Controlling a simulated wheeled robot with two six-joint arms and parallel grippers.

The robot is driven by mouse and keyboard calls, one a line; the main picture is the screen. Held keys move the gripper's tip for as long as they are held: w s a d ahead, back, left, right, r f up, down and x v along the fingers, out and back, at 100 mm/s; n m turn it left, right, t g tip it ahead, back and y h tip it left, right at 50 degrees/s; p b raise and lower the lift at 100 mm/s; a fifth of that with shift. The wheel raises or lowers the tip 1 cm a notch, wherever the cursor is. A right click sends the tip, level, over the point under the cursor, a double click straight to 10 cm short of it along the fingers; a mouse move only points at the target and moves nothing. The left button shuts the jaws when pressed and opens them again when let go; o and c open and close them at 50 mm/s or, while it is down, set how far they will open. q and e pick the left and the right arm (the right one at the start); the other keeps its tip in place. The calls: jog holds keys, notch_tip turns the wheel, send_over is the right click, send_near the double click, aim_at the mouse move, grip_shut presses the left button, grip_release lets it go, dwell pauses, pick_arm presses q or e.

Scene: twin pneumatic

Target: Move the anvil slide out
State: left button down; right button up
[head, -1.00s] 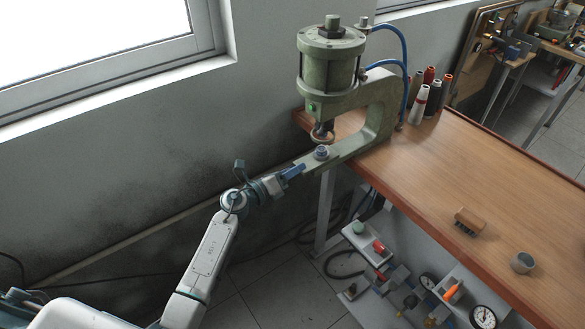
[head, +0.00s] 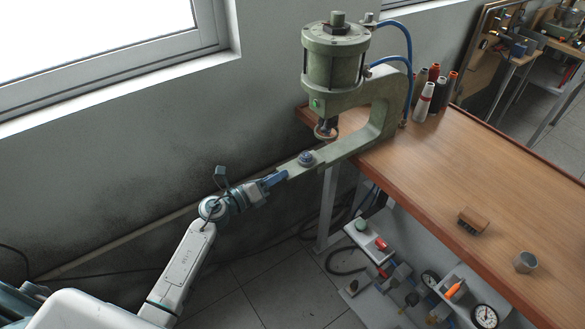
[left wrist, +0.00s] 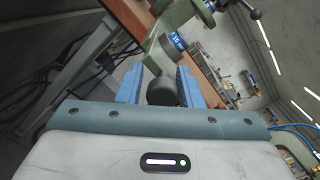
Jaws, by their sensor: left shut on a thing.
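The green pneumatic press (head: 385,105) stands at the table's left end, with its cylinder and upper die (head: 326,131) above the arm. The anvil slide (head: 293,168) sticks out to the left along the press's lower arm. The round blue-grey anvil (head: 306,157) on it sits left of the upper die, not under it. My left gripper (head: 277,179) is at the slide's outer end. In the left wrist view its blue fingers (left wrist: 160,88) are shut around a dark round knob (left wrist: 162,92). My right gripper is not in view.
Several thread spools (head: 424,100) stand behind the press on the wooden table (head: 500,185). A brush (head: 473,220) and a grey cup (head: 525,262) lie near the front edge. A shelf (head: 400,275) with tools is below. The space left of the press is open.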

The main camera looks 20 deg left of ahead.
pick_arm(q)
jog(key=v, duration=0.5)
jog(key=shift+s+a+r+b, duration=0.1)
jog(key=shift+a+r+b, duration=0.1)
jog(key=shift+a+b, duration=0.2)
jog(key=c, duration=1.2)
grip_release()
jog(key=shift+s, duration=0.1)
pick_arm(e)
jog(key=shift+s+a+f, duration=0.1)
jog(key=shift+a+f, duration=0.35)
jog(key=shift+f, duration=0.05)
pick_arm(q)
jog(key=b+v, duration=0.6)
jog(key=v, duration=0.4)
jog(key=shift+s+a+f, duration=0.1)
jog(key=shift+s+a, duration=0.1)
jog(key=shift+s, duration=0.15)
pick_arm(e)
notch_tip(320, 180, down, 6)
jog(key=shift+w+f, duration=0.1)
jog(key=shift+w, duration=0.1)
